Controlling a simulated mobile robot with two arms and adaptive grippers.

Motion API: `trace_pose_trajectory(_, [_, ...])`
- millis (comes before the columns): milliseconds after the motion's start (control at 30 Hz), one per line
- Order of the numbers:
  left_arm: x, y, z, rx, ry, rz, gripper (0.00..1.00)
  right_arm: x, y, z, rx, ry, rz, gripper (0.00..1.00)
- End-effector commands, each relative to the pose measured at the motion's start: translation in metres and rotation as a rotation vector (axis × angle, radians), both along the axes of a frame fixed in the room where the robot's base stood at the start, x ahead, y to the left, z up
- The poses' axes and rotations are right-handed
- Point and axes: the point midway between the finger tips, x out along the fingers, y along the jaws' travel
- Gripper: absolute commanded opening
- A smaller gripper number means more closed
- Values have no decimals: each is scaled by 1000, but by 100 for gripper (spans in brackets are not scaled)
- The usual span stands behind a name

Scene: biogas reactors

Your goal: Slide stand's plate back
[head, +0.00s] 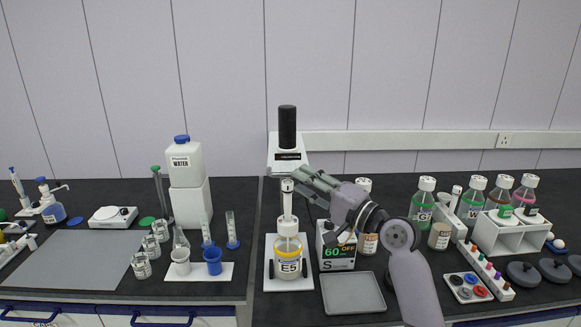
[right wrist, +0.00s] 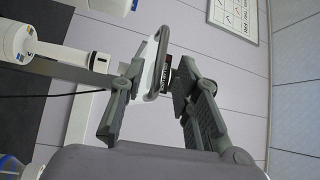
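The white stand (head: 287,160), with a black cylinder on top, rises behind the E5 bottle (head: 289,268), which stands on the stand's white base (head: 269,285). In the head view, my right gripper (head: 300,182) reaches in from the right at the stand's upper part, partly covering it. In the right wrist view, my right gripper (right wrist: 157,82) has its fingers apart. A grey, loop-shaped bar on a white plate (right wrist: 146,65) shows between or just beyond the fingertips; I cannot tell whether they touch it. My left gripper is not in view.
A heater box reading 60 OFF (head: 335,247) and an empty grey tray (head: 352,292) are right of the stand. Several bottles, a white rack (head: 508,237) and dark discs crowd the right. A water canister (head: 188,180) stands left, across a gap between benches.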

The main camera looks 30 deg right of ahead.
Motion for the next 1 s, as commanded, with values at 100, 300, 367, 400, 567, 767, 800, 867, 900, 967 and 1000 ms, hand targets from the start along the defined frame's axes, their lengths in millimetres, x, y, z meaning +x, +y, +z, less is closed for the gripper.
trace_pose_trajectory(100, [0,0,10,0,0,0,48,21,5,6,1,-1,0,30])
trace_pose_trajectory(300, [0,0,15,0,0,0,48,42,10,6,1,1,0,30])
trace_pose_trajectory(367, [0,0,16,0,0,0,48,44,11,6,0,1,0,30])
trace_pose_trajectory(400, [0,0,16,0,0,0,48,46,11,6,0,1,0,30])
trace_pose_trajectory(567, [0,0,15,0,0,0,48,46,11,6,-1,1,0,30])
trace_pose_trajectory(767, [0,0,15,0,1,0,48,46,11,6,0,1,0,24])
trace_pose_trajectory(800, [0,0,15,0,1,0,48,46,11,5,0,1,0,21])
trace_pose_trajectory(867, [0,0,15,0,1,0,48,46,11,5,0,1,0,17])
trace_pose_trajectory(900, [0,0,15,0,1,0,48,46,11,5,0,1,0,14])
trace_pose_trajectory(967, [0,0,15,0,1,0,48,46,11,5,0,1,0,10])
trace_pose_trajectory(1000, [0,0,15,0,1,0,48,46,11,5,0,1,0,8])
